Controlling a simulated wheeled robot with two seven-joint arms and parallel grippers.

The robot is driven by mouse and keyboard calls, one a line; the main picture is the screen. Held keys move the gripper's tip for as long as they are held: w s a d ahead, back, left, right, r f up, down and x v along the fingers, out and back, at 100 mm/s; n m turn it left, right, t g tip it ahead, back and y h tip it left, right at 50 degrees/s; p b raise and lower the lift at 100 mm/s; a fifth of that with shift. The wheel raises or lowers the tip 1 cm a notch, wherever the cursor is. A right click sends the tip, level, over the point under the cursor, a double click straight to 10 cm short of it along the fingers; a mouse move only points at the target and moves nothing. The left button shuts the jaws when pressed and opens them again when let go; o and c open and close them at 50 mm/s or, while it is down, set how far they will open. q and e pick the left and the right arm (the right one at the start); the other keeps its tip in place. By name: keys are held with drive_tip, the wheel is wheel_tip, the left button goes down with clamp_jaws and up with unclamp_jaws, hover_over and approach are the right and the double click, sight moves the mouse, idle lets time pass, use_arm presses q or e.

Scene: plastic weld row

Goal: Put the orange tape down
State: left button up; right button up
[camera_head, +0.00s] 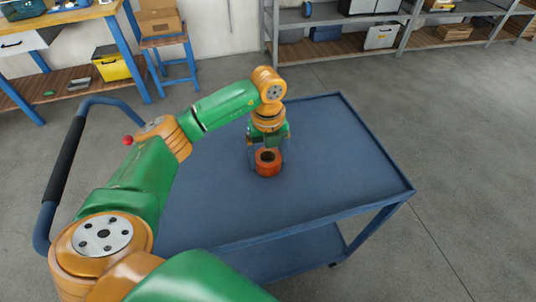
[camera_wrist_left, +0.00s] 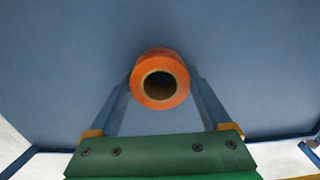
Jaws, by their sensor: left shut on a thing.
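The orange tape (camera_head: 268,168) is a roll with a dark round hole, at the middle of the blue cart top (camera_head: 340,150). It also shows in the left wrist view (camera_wrist_left: 160,59), between the fingers. My left gripper (camera_head: 267,164) points down and is shut on the tape, one finger on each side; it also shows in the left wrist view (camera_wrist_left: 160,90). The tape is at or very near the cart surface; I cannot tell whether it touches. My right gripper is not in view.
The cart top around the tape is bare, with a raised rim and a black-gripped handle (camera_head: 65,158) at the left. A workbench (camera_head: 60,18), a blue stool (camera_head: 167,45) and shelves (camera_head: 340,48) stand at the back. Grey floor is open to the right.

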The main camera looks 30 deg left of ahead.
use_arm(q)
drive_tip(key=shift+f, duration=0.15)
drive_tip(key=o, duration=1.2)
drive_tip(key=shift+o, duration=0.2)
drive_tip(key=shift+r, duration=0.35)
wheel_tip(320, 180, up, 6)
drive_tip(key=shift+f, duration=0.25)
wheel_tip(320, 180, up, 6)
drive_tip(key=p, duration=0.1)
drive_tip(key=shift+r+p, duration=0.15)
drive_tip(key=shift+p, duration=0.15)
